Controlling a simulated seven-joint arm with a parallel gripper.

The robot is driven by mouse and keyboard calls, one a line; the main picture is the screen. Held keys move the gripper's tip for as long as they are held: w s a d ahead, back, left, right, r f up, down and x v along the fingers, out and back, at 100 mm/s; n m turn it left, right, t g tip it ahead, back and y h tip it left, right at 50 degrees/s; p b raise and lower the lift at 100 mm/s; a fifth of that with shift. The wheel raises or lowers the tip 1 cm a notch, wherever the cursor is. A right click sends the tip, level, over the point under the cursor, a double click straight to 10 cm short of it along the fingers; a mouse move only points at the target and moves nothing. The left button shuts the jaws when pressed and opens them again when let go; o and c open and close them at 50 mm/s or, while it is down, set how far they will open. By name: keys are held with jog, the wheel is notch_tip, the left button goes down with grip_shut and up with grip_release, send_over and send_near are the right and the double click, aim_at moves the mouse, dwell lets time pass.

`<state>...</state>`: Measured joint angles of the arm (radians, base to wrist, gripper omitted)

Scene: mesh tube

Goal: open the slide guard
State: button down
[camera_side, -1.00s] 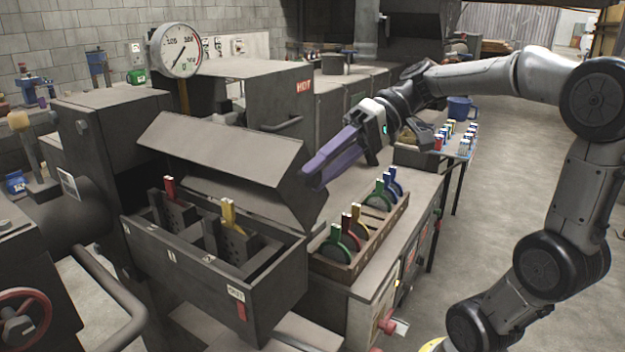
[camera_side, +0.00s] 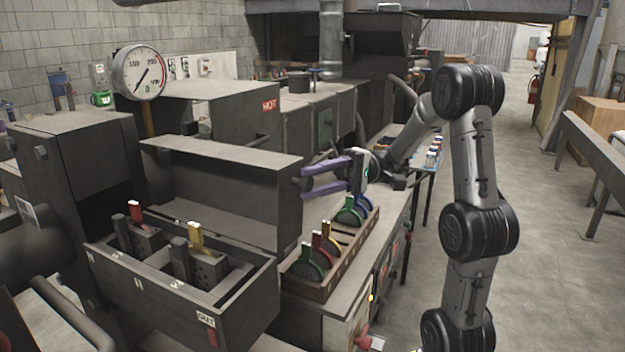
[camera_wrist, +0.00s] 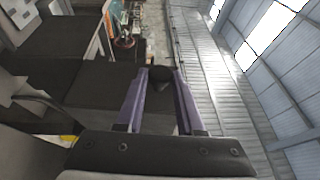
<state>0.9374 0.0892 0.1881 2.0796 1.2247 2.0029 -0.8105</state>
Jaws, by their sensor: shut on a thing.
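The slide guard (camera_side: 220,205) is a dark grey angled cover standing raised behind the open slotted box (camera_side: 240,298) in the side view. My gripper (camera_side: 306,182) has long purple fingers that reach the guard's right end from the right. The fingers are shut on a dark round knob (camera_wrist: 161,78), seen between the fingertips in the wrist view. The fingers hide part of the knob. A red-handled plate (camera_side: 136,213) and a yellow-handled plate (camera_side: 195,235) stand in the box below the guard.
A wooden rack (camera_side: 308,290) with green, red, yellow and blue-handled plates stands just right of the box, below my gripper. A round gauge (camera_side: 140,73) stands behind the guard. A machine marked HOT (camera_side: 269,105) is farther back.

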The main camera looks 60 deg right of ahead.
jog(key=shift+f, duration=0.1)
dwell(0.4)
jog(key=c, duration=0.6)
grip_release()
jog(key=shift+o, duration=0.2)
